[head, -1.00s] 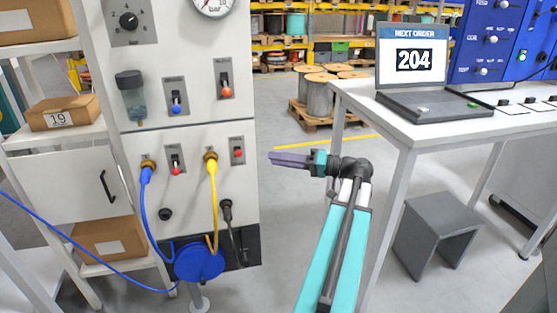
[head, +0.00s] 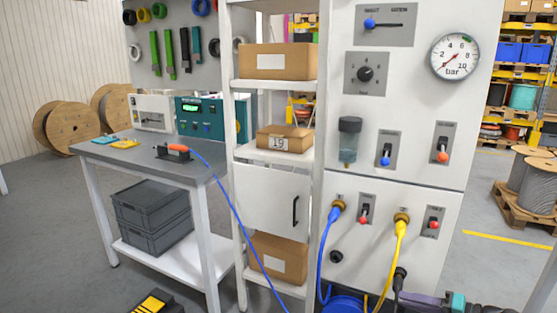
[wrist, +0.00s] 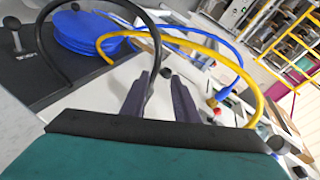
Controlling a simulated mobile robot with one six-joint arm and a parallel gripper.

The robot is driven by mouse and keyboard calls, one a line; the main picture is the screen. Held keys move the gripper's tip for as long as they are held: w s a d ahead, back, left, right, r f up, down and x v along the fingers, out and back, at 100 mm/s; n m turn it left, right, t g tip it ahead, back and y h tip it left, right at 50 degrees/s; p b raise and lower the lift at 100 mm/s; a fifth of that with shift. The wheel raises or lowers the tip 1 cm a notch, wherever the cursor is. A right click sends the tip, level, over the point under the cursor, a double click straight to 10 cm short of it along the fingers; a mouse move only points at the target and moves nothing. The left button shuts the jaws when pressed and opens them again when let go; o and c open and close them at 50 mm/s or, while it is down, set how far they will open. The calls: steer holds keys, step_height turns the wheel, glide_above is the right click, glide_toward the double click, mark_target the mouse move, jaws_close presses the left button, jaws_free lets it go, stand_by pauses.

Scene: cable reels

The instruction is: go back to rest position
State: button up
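My gripper (head: 408,299) shows only at the lower right edge of the head view, low in front of the grey control panel (head: 395,180). Most of my arm is cut off below the picture. I see no contact between the fingers and the panel or hoses.
A blue cable (head: 232,207) runs from the workbench (head: 165,157) down past the rack. Crates (head: 152,215) sit under the bench.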

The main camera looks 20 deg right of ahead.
steer(key=a+f+n+g+p, duration=0.15)
steer(key=a+f+g, duration=0.35)
steer(key=a+f, duration=0.6)
steer(key=a+f+m+g+p, duration=0.15)
steer(key=a+f+g, duration=0.35)
steer(key=a+f, duration=0.7)
steer(key=s+a+f+n+g+h+p, duration=0.3)
steer(key=s+a+f+h, duration=0.1)
steer(key=s+a, duration=0.3)
steer(key=s+a+f+n+g+h+p, duration=0.3)
steer(key=s+a+f, duration=0.3)
steer(key=s, duration=0.6)
steer(key=shift+a+f+n+g+h, duration=0.3)
steer(key=shift+a+g+h, duration=0.45)
steer(key=shift+a, duration=0.25)
